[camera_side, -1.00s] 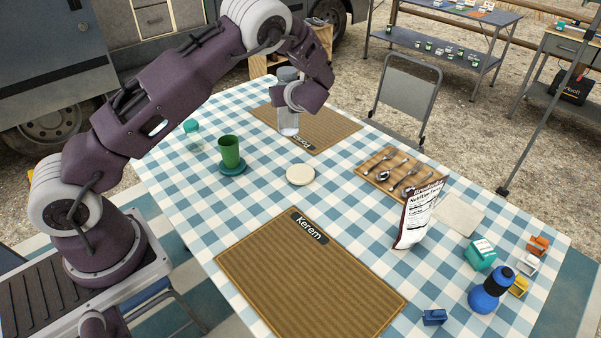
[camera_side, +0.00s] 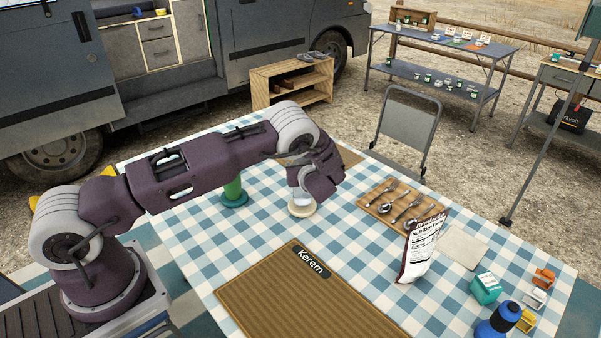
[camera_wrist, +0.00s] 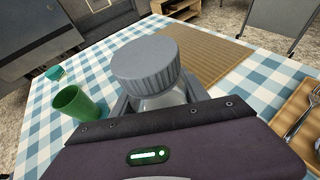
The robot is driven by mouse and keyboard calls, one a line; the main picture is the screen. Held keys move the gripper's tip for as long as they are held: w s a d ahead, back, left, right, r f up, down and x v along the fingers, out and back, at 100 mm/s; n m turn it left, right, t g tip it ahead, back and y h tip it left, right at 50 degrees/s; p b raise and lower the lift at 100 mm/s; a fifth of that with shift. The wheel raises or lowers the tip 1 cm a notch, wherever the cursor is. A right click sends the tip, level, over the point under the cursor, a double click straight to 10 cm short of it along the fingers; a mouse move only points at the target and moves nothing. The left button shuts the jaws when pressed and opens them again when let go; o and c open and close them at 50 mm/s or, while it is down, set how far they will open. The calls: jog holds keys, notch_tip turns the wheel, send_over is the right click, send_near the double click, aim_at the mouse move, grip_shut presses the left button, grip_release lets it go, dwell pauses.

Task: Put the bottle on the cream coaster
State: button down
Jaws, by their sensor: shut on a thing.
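The bottle is clear with a ribbed grey cap (camera_wrist: 145,62). In the side view only its lower part (camera_side: 302,201) shows beneath my wrist. My gripper (camera_side: 302,190) is shut on the bottle, which looks roughly upright. The cream coaster (camera_side: 303,211) is directly under the bottle, with its front rim showing. I cannot tell whether the bottle's base touches the coaster or hangs slightly above it. In the wrist view my gripper (camera_wrist: 158,98) has a finger on either side of the bottle below the cap. The coaster is hidden there.
A green cup (camera_side: 233,190) stands on a teal coaster (camera_side: 234,201) to the left. A spoon tray (camera_side: 383,207) and an upright foil bag (camera_side: 418,250) stand to the right. The Kerem placemat (camera_side: 300,300) lies in front, clear. A teal lid (camera_wrist: 55,72) shows beyond the cup.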

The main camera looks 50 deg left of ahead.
jog(key=shift+f, duration=0.6)
jog(key=c, duration=0.6)
grip_release()
jog(key=shift+f, duration=0.15)
